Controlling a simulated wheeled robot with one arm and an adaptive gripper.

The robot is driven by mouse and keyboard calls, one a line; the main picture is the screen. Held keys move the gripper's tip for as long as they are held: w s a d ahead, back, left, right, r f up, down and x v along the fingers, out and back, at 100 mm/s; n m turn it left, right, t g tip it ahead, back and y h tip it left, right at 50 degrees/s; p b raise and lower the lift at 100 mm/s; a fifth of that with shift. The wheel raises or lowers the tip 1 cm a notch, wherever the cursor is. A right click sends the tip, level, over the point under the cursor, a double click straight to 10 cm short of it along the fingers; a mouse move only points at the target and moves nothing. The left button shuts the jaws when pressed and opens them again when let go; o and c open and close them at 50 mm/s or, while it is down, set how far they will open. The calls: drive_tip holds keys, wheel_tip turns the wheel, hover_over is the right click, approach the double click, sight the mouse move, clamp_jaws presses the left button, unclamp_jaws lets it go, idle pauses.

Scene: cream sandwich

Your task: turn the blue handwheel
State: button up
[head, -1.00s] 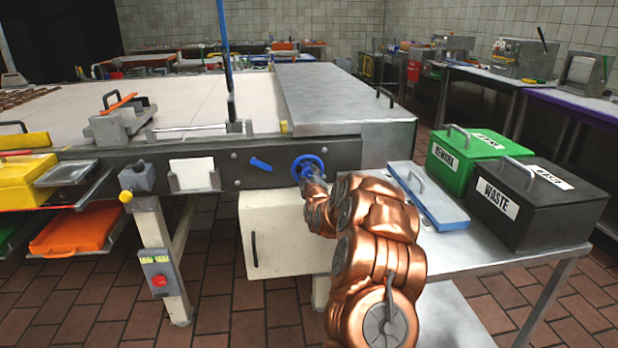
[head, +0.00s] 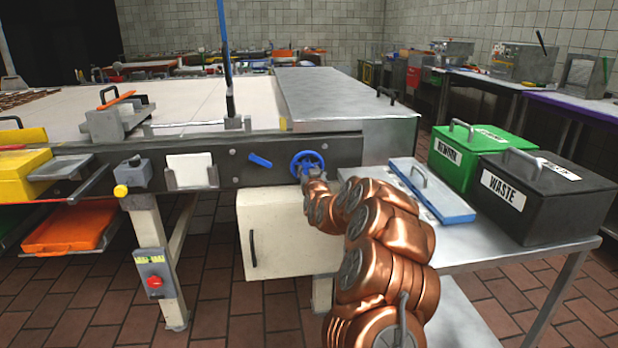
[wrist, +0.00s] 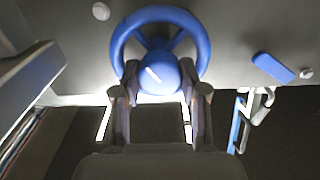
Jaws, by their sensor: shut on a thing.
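The blue handwheel (head: 307,163) is mounted on the dark front rail of the long table, near its right end. In the wrist view the wheel (wrist: 200,48) shows its round rim, spokes and a domed hub with a white mark. My gripper (wrist: 159,80) is shut on the handwheel, with one finger on each side of the hub. In the head view my gripper (head: 310,181) is at the wheel's lower edge, small and partly hidden by my copper arm.
A blue lever (head: 260,160) sits left of the wheel. A cream cabinet (head: 285,235) hangs below. A side table at right holds a blue-lidded tray (head: 455,207), a green REWORK box (head: 465,165) and a black WASTE box (head: 550,215). A control box (head: 154,273) is on the table leg.

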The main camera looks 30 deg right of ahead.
drive_tip(key=m+b, duration=0.1)
drive_tip(key=m, duration=0.1)
drive_tip(key=m+b, duration=0.3)
drive_tip(key=shift+a+f+m, duration=0.1)
drive_tip(key=shift+f+m, duration=0.2)
drive_tip(key=shift+f, duration=0.05)
drive_tip(key=m+b, duration=0.4)
drive_tip(key=shift+m, duration=0.3)
drive_tip(key=m+b, duration=0.4)
drive_tip(key=shift+r+m+b, duration=0.2)
drive_tip(key=shift+m+b, duration=0.9)
drive_tip(key=shift+m, duration=0.9)
drive_tip(key=o, duration=1.1)
drive_tip(key=shift+r, duration=0.1)
drive_tip(key=shift+o, duration=0.2)
drive_tip(key=shift+s, duration=0.15)
